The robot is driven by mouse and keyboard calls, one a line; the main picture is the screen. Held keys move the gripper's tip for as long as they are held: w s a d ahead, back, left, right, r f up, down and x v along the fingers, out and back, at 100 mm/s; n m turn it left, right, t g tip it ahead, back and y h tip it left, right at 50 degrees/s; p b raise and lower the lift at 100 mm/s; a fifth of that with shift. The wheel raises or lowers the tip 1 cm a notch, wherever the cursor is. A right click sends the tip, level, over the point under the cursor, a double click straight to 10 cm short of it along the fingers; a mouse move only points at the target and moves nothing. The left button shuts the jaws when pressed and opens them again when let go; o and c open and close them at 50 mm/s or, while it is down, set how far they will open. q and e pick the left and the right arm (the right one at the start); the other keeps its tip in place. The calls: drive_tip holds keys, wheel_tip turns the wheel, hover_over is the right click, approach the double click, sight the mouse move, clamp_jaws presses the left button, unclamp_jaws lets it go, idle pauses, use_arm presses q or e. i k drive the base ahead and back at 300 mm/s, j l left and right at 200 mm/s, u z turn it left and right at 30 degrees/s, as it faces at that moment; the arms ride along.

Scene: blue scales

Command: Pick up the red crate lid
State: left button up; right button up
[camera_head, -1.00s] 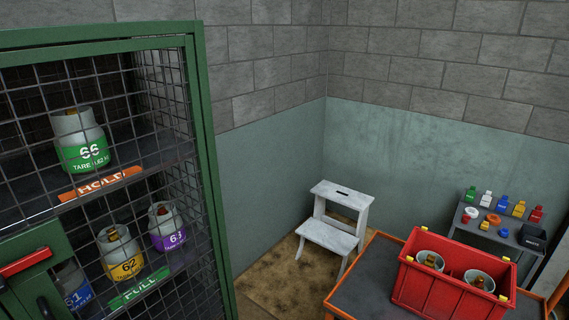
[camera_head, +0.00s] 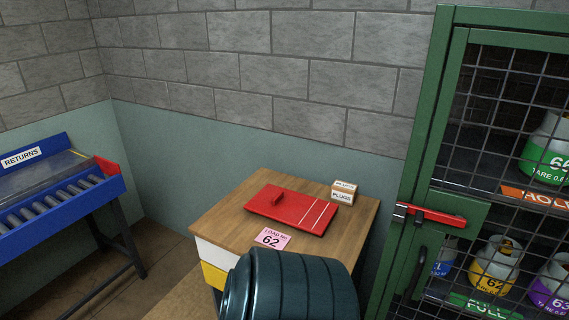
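The red crate lid (camera_head: 291,208) lies flat on the wooden top of a small cabinet (camera_head: 228,205) near the middle of the view. It has a raised red handle toward its left side and pale stripes near its right end. Nothing lies on it. Neither of my grippers shows in the view.
A pink card reading 62 (camera_head: 271,238) and a small PLUGS box (camera_head: 343,192) are on the cabinet top. A dark ribbed drum (camera_head: 288,287) stands in front. A blue RETURNS roller stand (camera_head: 62,190) is left; a green mesh cage (camera_head: 425,150) with cylinders is right.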

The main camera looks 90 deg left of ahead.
sight(311, 215)
drive_tip(key=u, duration=2.65)
drive_tip(key=z, duration=3.7)
drive_tip(key=u, duration=3.65)
